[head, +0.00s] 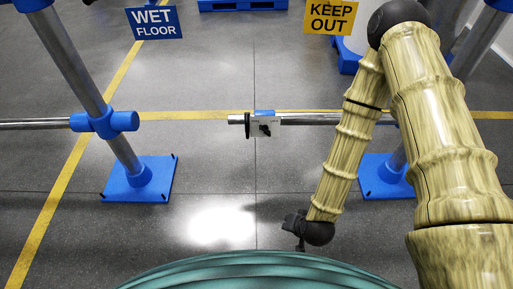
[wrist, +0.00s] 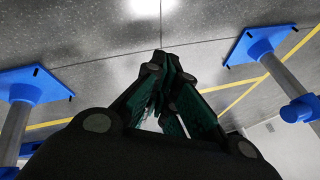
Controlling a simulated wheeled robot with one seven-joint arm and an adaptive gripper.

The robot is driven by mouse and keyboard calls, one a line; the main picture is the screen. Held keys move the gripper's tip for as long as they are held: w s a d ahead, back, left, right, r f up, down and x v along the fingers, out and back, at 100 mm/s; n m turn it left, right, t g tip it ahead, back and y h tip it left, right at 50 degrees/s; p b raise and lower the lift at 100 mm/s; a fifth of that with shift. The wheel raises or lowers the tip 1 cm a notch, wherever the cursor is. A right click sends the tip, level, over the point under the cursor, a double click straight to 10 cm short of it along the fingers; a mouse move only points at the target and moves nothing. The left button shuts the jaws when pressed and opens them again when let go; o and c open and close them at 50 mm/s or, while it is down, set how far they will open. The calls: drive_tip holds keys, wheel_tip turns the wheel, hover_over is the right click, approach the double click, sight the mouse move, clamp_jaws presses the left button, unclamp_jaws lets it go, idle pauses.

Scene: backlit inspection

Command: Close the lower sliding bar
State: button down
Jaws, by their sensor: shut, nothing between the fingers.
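The lower sliding bar (head: 325,119) is a silver horizontal tube in the head view, running left from behind my arm near the right post. Its free left end carries a small white and blue fitting (head: 264,124) with a dark knob. A wide gap lies between this end and the blue socket (head: 124,121) on the left post. My gripper (head: 291,221) is in front of the bar, low in the head view, apart from it. In the wrist view my gripper (wrist: 167,60) has its dark green fingers together, with nothing between them.
The left post (head: 72,50) stands on a blue base plate (head: 140,180); the right base (head: 384,176) is partly behind my arm. A "WET FLOOR" sign (head: 154,22) and a "KEEP OUT" sign (head: 330,17) show above. The floor between the posts is clear.

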drive_tip(key=w+a+f+m+t+y+b, duration=0.1)
drive_tip(key=w+a+f+m+t+b, duration=0.2)
drive_tip(key=w+b, duration=0.4)
drive_tip(key=w+a+f+m+t+b, duration=0.1)
drive_tip(key=w+a+m+t+b, duration=0.1)
drive_tip(key=w+a+b, duration=0.4)
drive_tip(key=shift+w+a+r+m+t+h+b, duration=0.35)
drive_tip(key=shift+w+r+m+t+b, duration=0.8)
drive_tip(key=shift+w+b, duration=2.7)
drive_tip(key=shift+w+a+r+m+t+h+b, duration=0.15)
drive_tip(key=shift+w+r+m+t+h+b, duration=0.4)
drive_tip(key=shift+w+m+t+b, duration=2.15)
drive_tip(key=shift+w+a+r+m+t+h+b, duration=0.2)
drive_tip(key=shift+w+r+b, duration=0.8)
drive_tip(key=shift+w+b, duration=3.9)
drive_tip(key=shift+w+a+p, duration=0.15)
drive_tip(key=shift+w+p, duration=0.4)
drive_tip(key=shift+p, duration=0.1)
